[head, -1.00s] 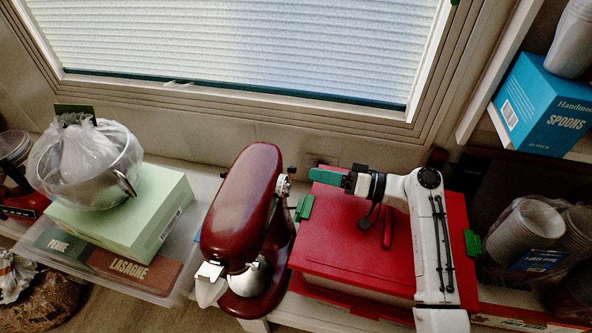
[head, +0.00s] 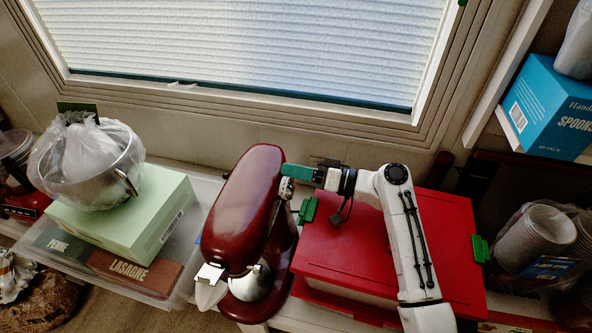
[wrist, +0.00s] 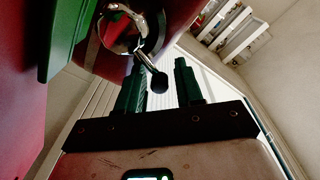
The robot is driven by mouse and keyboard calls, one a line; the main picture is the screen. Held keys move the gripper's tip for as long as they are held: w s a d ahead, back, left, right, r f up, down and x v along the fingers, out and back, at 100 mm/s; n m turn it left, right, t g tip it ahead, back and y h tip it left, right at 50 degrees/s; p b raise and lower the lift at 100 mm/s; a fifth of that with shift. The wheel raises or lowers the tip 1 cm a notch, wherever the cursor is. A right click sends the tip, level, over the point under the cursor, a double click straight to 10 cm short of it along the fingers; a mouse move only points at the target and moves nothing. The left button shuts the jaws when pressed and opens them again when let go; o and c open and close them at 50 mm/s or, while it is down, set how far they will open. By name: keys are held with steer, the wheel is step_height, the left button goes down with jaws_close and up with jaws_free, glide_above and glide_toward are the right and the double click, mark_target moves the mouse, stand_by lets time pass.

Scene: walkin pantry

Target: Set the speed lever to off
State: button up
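The dark red stand mixer (head: 243,200) stands on the shelf in the middle of the head view. Its speed lever, a thin metal stem with a black ball knob (wrist: 158,82), shows in the wrist view beside a round chrome part (wrist: 120,30) on the mixer. My gripper (head: 297,172) is at the right side of the mixer head. In the wrist view my gripper (wrist: 160,88) has its two dark green fingers apart, and the knob appears between them. I cannot tell whether either finger touches it. The head view hides most of the lever behind the fingers.
A red box (head: 345,245) with green clips (head: 308,211) stands right of the mixer, under my arm. Left are a light green box (head: 125,222) and a bagged metal bowl (head: 95,178). The window (head: 250,45) is behind. Bagged cups (head: 535,235) are at right.

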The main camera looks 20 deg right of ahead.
jaws_close()
steer(key=shift+w+d+f+m+p, duration=0.1)
steer(key=shift+w+d+m+p, duration=0.1)
steer(key=shift+m+p, duration=0.3)
steer(key=shift+w+d+f+m+p, duration=0.15)
steer(key=shift+m+p, duration=0.1)
steer(key=shift+m, duration=0.35)
steer(key=shift+w+d+f+m, duration=0.15)
steer(key=shift+w+f+m, duration=0.15)
steer(key=shift+m, duration=0.5)
steer(key=shift+o, duration=0.9)
jaws_free()
steer(key=shift+s, duration=0.1)
steer(key=p+v, duration=0.2)
steer(key=v, duration=0.8)
steer(key=shift+s+d+r, duration=0.1)
steer(key=shift+s+d, duration=0.1)
steer(key=shift+d, duration=0.1)
